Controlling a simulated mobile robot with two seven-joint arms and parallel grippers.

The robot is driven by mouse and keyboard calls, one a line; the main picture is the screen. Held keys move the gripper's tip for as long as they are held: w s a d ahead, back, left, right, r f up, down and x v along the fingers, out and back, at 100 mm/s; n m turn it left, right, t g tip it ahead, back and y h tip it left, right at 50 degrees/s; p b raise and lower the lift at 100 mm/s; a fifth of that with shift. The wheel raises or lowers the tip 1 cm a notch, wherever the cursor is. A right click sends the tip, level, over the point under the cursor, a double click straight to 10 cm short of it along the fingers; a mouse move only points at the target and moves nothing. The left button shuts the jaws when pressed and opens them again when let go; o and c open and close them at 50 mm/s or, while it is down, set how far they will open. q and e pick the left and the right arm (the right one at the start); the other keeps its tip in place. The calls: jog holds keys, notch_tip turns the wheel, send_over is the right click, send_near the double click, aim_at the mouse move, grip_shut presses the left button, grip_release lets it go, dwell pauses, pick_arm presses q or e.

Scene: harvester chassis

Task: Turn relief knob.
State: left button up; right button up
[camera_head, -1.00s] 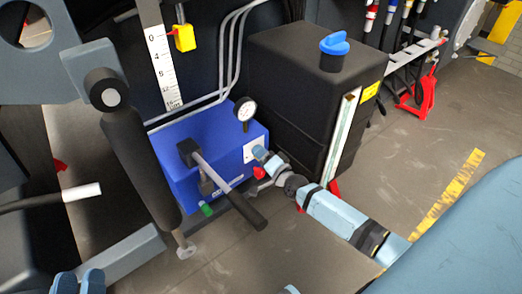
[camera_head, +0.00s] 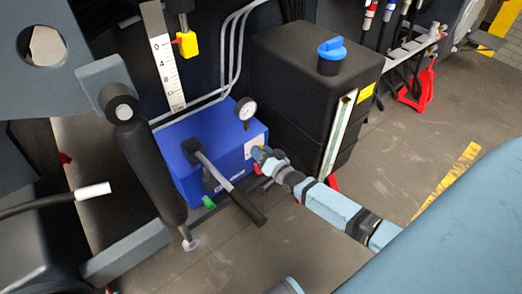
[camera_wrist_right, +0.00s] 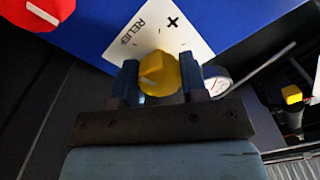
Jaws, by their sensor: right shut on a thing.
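The relief knob (camera_wrist_right: 158,72) is round and yellow, on a white plate (camera_wrist_right: 125,42) marked RELIEF with a plus sign, on the blue pump box (camera_head: 178,152). In the right wrist view the knob sits between the two fingers of my right gripper (camera_wrist_right: 161,82), which is shut on it. In the head view my right gripper (camera_head: 262,156) reaches the box's right face below the gauge and hides the knob. My left gripper is not in view.
A red knob (camera_wrist_right: 36,12) with a white mark is near the relief knob. A pressure gauge (camera_head: 246,109) tops the box. A pump lever (camera_head: 230,186) juts forward, close to my right gripper. A black tank (camera_head: 292,85) with a blue cap stands behind my right arm.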

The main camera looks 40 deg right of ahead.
dwell(0.3)
jog(key=o, duration=0.9)
pick_arm(q)
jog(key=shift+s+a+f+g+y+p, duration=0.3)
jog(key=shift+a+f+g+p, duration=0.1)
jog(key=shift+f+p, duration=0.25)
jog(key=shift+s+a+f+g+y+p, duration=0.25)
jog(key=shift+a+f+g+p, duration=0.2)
jog(key=shift+p, duration=0.25)
pick_arm(e)
jog(key=shift+s+d+f, duration=0.1)
jog(key=shift+s+d, duration=0.15)
jog(key=shift+s, duration=2.05)
jog(key=shift+s+d+r, duration=0.1)
jog(key=shift+s+d, duration=0.1)
jog(key=shift+s, duration=2.1)
jog(key=shift+s+d+f, duration=0.1)
jog(key=shift+s+d, duration=0.15)
jog(key=shift+s, duration=2.05)
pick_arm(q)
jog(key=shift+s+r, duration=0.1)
